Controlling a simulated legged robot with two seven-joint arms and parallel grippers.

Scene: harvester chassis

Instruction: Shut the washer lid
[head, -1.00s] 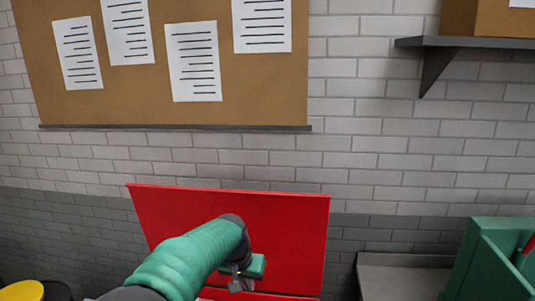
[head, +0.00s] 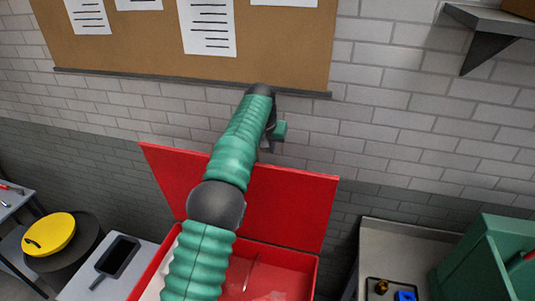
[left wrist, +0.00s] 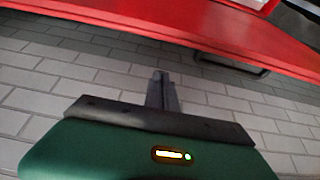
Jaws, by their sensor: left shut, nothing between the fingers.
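The red washer lid (head: 290,205) stands upright, tilted back, at the rear of the red washer body (head: 270,262), so the washer is open. My left arm reaches across the open washer and past the lid's top edge. My left gripper (head: 268,147) is behind the upper part of the lid, between it and the wall, mostly hidden by the arm in the head view. In the left wrist view the gripper's fingers (left wrist: 162,92) are together and empty, with the red lid (left wrist: 200,30) edge running across above them. My right gripper is not in view.
A brick wall with a cork board (head: 130,55) stands close behind. A yellow round lid (head: 48,234) and a dark tray (head: 117,256) are at left. A grey counter (head: 385,250) and green bin (head: 480,255) are at right.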

